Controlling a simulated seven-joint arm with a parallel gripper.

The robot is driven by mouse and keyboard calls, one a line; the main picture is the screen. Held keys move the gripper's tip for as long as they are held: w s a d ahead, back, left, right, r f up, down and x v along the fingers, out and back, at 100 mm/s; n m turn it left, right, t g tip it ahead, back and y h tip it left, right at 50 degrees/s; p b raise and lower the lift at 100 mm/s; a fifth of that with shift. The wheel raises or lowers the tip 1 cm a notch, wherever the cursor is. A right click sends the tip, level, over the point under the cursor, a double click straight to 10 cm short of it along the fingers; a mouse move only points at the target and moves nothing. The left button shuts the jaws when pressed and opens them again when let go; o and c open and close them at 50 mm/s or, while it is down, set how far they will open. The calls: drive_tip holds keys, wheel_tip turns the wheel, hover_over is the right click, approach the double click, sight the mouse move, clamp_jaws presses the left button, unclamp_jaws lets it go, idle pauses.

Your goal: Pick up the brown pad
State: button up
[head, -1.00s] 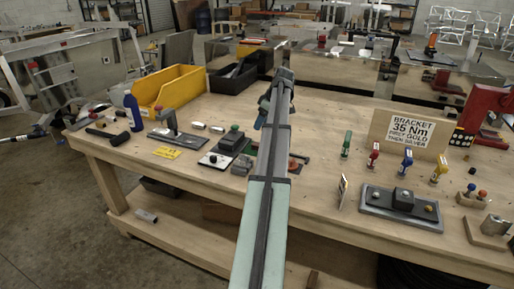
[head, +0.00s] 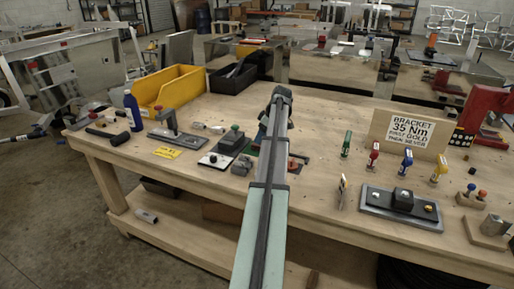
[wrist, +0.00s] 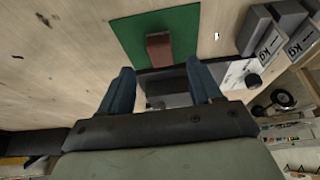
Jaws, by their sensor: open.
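The brown pad (wrist: 159,48) is a small reddish-brown block lying on a green mat (wrist: 190,27) in the upper middle of the wrist view. My gripper (wrist: 160,66) is open and empty. Its two blue fingers are spread apart, and the pad shows just beyond the gap between them, not gripped. The height of the fingers above the mat is hard to tell. In the head view my gripper (head: 266,122) is over the middle of the workbench, mostly behind my arm. I cannot make out the pad in the head view.
In the wrist view, grey kg-marked blocks (wrist: 268,32) stand right of the mat, and a white plate with a dark knob (wrist: 240,74) lies nearby. In the head view, a yellow bin (head: 172,88), blue bottle (head: 133,112) and bracket sign (head: 409,134) stand on the workbench (head: 330,108).

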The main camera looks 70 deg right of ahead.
drive_tip(key=shift+x, duration=2.55)
drive_tip(key=shift+w+a+r, duration=0.1)
drive_tip(key=shift+w, duration=0.05)
drive_tip(key=shift+c, duration=0.5)
drive_tip(key=c, duration=1)
drive_tip(key=shift+r, duration=0.1)
wheel_tip(320, 180, up, 10)
drive_tip(key=shift+f, duration=0.1)
